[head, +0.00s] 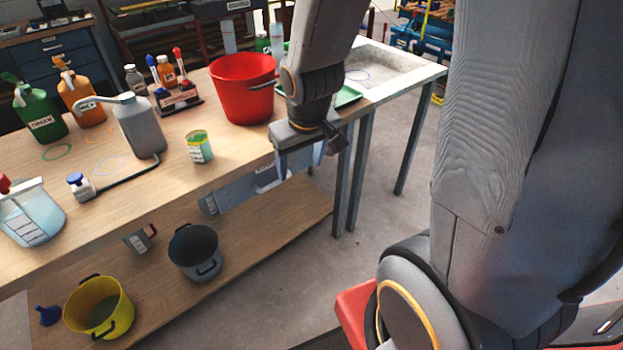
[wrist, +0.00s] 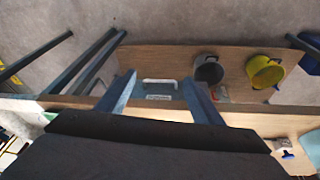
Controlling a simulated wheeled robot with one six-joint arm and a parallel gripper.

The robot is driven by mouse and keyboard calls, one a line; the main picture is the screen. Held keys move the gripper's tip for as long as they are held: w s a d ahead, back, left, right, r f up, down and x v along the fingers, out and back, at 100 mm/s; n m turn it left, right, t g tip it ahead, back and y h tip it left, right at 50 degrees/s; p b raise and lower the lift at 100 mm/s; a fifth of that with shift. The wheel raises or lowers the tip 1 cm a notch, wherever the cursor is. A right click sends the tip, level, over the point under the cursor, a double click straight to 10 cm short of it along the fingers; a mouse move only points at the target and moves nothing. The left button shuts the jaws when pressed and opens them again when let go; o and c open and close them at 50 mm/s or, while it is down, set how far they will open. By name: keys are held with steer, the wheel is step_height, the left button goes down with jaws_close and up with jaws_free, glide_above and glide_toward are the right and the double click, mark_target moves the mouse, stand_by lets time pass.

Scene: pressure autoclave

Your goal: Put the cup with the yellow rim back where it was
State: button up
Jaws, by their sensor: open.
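A small cup with a yellow rim (head: 199,147) stands upright on the wooden bench near its front edge; its side shows green and white. My gripper (head: 301,163) is open and empty, past the bench's front edge and to the right of the cup, with its fingers pointing down. In the wrist view, the two fingers of my gripper (wrist: 157,95) are spread, with a white handle and a labelled drawer front showing between them. I cannot make out the cup in the wrist view.
A red bucket (head: 242,88) stands behind the cup. A grey jug (head: 139,126) and a bottle rack (head: 178,98) stand to its left. Coloured rings mark the bench, including a green ring (head: 57,152). Yellow (head: 98,306) and grey (head: 195,252) pots sit on the lower shelf.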

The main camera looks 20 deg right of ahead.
steer(key=s+r+m+g, duration=0.1)
steer(key=s+g, duration=0.1)
steer(key=s, duration=0.5)
steer(key=shift+s+a+r, duration=0.25)
steer(key=shift+s, duration=0.05)
stand_by(0.7)
